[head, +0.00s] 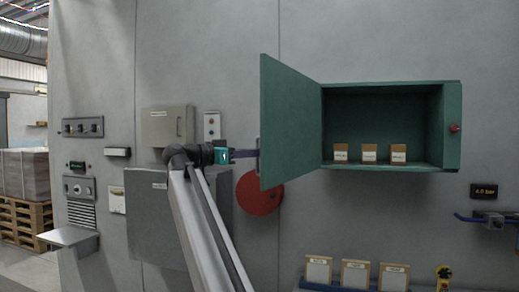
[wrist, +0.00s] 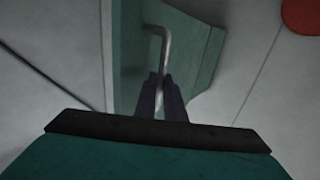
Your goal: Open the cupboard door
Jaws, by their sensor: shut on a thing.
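The green wall cupboard (head: 452,125) stands with its door (head: 290,125) swung wide open to the left. Inside it, 3 small labelled boxes (head: 369,153) stand on the cupboard floor. My gripper (head: 256,153) is at the outer face of the door, near its free edge. In the wrist view, my gripper (wrist: 161,95) is shut on the metal bar handle (wrist: 164,45) of the door. The door's green panel also shows in the wrist view (wrist: 195,55). In the head view the handle is mostly hidden behind the door edge and fingers.
A red disc (head: 259,194) is on the wall below the door. Grey boxes (head: 168,126) and panels are on the wall behind my arm. A blue rack with several labelled cards (head: 355,273) is below the cupboard. A blue pipe with a valve (head: 490,219) is at right.

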